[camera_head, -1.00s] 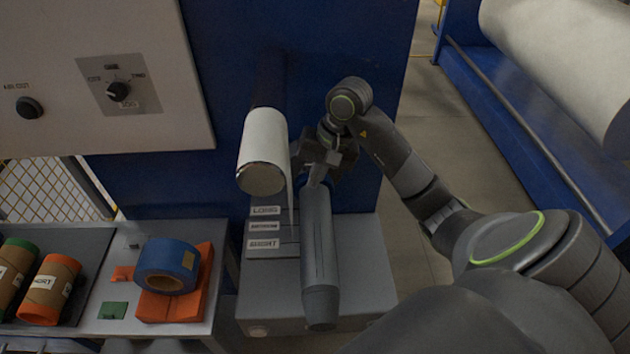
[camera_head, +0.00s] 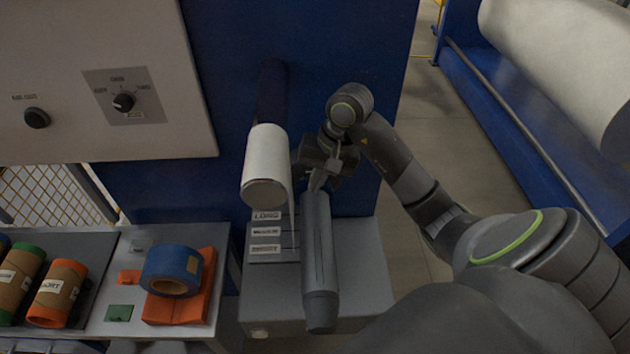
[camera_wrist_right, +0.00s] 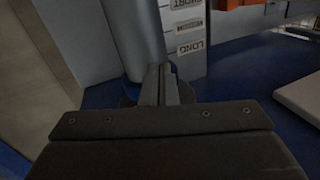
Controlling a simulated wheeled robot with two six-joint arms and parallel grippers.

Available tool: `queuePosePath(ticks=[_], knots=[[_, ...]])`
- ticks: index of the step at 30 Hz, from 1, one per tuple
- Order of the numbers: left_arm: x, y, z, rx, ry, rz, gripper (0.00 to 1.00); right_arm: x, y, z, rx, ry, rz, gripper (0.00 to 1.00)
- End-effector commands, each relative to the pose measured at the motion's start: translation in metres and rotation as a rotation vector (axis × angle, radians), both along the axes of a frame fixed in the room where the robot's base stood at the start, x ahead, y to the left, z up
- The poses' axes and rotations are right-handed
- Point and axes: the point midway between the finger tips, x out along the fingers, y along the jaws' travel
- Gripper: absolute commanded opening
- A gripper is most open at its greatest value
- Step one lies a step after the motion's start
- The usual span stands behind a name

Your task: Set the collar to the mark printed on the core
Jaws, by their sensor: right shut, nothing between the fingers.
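The core with the printed mark and the collar are not clearly identifiable. Brown cardboard cores lie at the left: one with orange ends (camera_head: 56,293) and a label ending "ORT", one with green ends (camera_head: 22,283). A grey spindle (camera_head: 319,262) projects toward me from the blue machine. My right gripper (camera_head: 318,182) is shut and empty at the spindle's rear end; I cannot tell whether it touches. In the right wrist view its fingers (camera_wrist_right: 160,72) lie alongside the spindle (camera_wrist_right: 134,35). A bit of blue there is mostly hidden. My left gripper is out of view.
A white roll (camera_head: 265,160) projects left of the gripper. LONG, MEDIUM and SHORT labels (camera_head: 266,232) sit on a grey box (camera_head: 275,300). A knob panel (camera_head: 123,102) is upper left. Floor shows at right.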

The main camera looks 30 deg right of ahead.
Motion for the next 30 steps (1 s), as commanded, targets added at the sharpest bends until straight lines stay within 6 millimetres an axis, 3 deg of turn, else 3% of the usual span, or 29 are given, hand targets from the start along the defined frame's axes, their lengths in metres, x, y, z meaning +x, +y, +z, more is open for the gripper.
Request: queuePosePath(ticks=[1, 18, 30], knots=[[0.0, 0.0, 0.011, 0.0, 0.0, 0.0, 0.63, 0.0, 0.0, 0.011, 0.0, 0.0, 0.0, 0.0], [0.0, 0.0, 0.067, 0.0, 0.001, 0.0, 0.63, 0.0, 0.0, 0.067, 0.0, 0.0, 0.0, 0.0], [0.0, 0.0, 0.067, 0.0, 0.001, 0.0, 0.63, 0.0, 0.0, 0.067, 0.0, 0.0, 0.0, 0.0]])
